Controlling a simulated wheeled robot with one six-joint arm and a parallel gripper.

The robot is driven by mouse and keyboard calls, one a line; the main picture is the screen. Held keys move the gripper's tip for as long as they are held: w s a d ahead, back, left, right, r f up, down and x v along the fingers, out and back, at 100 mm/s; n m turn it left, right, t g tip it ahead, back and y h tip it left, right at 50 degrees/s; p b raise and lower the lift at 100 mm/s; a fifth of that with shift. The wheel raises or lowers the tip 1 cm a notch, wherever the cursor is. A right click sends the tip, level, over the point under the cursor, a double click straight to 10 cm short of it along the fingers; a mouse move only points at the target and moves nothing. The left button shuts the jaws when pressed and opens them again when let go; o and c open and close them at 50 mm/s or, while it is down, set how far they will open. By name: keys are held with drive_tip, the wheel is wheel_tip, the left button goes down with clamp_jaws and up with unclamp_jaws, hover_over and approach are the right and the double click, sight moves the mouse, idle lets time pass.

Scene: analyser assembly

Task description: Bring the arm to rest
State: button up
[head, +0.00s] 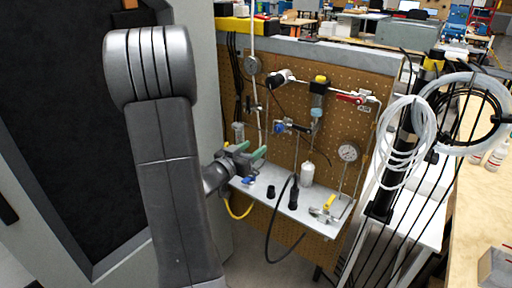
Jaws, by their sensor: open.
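My gripper (252,150) is at the middle of the head view, at the end of my grey arm. Its two green-tipped fingers are apart, and I see nothing held between them. It is in front of the left end of a grey metal shelf (266,205) on a pegboard (366,67); the gap to the shelf is hard to judge. My arm hides part of the board's left side.
The shelf holds a white bottle (307,174), a black cylinder (293,196) with a cable, and a yellow-handled fitting (327,208). Gauges (348,151), valves and thin pipes stick out from the board. Coiled white tubing (404,140) hangs at right.

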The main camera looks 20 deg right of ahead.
sight(277, 130)
drive_tip(key=shift+d, duration=0.1)
drive_tip(key=p+x, duration=0.2)
drive_tip(key=x, duration=1.1)
drive_tip(key=shift+w+d, duration=0.3)
